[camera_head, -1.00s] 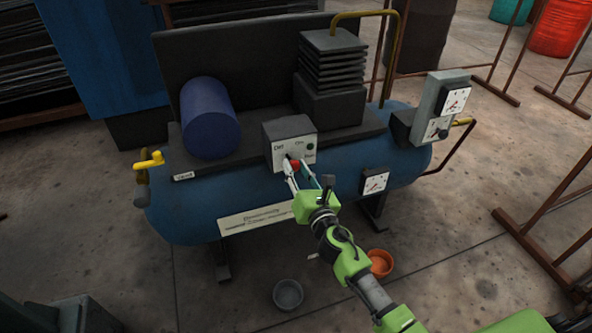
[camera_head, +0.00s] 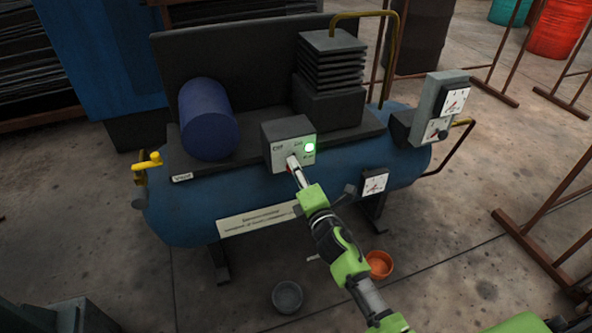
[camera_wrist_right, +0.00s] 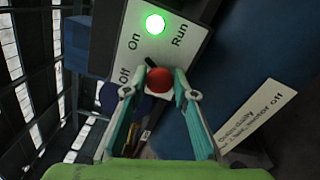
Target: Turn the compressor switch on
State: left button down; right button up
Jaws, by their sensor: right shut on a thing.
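The compressor (camera_head: 200,207) is a blue tank with a dark motor and a finned block on top. Its grey switch box (camera_head: 290,132) has a pale front panel marked Off, On and Run; the panel also shows in the right wrist view (camera_wrist_right: 191,48). The Run lamp (camera_head: 309,147) glows green, also in the right wrist view (camera_wrist_right: 155,25). The red switch knob (camera_wrist_right: 159,80) sits between the fingertips of my right gripper (camera_wrist_right: 159,90), which is shut on it. In the head view, the right gripper (camera_head: 294,163) reaches the panel and mostly hides the knob. My left gripper is not in view.
Gauges (camera_head: 374,182) sit on the tank's front and on a grey box (camera_head: 428,105) at its right end. A yellow valve handle (camera_head: 149,161) sticks out at left. A grey bowl (camera_head: 288,297) and an orange bowl (camera_head: 379,264) stand on the floor.

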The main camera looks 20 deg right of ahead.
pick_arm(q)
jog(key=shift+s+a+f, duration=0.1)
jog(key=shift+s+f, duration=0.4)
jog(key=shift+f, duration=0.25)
pick_arm(e)
jog(key=m, duration=0.3)
jog(key=shift+f, duration=0.1)
jog(key=shift+m, duration=0.3)
jog(key=o, duration=1.1)
jog(key=shift+c, duration=0.2)
